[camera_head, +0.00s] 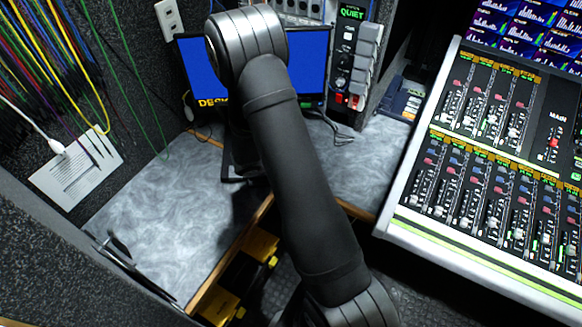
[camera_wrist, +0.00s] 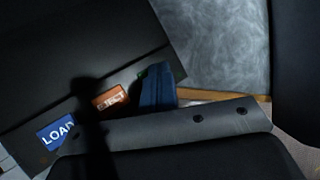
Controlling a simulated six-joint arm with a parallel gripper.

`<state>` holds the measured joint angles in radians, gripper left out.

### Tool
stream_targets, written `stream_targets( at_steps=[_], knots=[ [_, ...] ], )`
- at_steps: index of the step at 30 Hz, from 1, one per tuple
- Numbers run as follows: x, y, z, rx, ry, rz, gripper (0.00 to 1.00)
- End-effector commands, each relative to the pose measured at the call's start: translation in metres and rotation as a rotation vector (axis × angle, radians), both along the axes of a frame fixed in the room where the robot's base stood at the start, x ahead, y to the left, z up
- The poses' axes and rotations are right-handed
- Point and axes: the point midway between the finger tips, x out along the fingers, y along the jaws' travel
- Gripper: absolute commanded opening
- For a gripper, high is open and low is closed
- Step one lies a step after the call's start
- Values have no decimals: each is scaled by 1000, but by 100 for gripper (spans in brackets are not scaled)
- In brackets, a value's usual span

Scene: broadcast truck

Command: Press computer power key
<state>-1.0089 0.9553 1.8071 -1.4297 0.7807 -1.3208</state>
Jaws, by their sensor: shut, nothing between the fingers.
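In the wrist view, a black device (camera_wrist: 80,60) fills the upper left. Its front edge carries a blue key marked LOAD (camera_wrist: 56,133) and an orange key marked EJECT (camera_wrist: 109,98). A small green patch (camera_wrist: 143,73) shows further right along that edge, mostly hidden; I cannot tell whether it is the power key. My gripper (camera_wrist: 157,80) is shut and empty, its dark blue fingers over the edge beside the green patch. I cannot tell whether they touch. In the head view my arm hides the gripper and most of the device.
A blue screen (camera_head: 307,60) stands behind my arm on a grey marbled counter (camera_head: 165,215). A mixing console (camera_head: 480,150) stands at the right. Coloured cables (camera_head: 65,50) hang on the left wall. The counter left of my arm is mostly clear.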

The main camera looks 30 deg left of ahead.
Motion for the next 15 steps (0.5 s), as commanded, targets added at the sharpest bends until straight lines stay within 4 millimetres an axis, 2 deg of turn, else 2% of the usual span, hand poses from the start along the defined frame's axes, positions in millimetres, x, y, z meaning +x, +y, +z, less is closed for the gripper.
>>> stream_targets(
  at_steps=[8, 15],
  knots=[
    [0, 0, 1, 0, 0, 0, 0],
    [0, 0, 11, 1, -1, 0, 0]
  ],
)
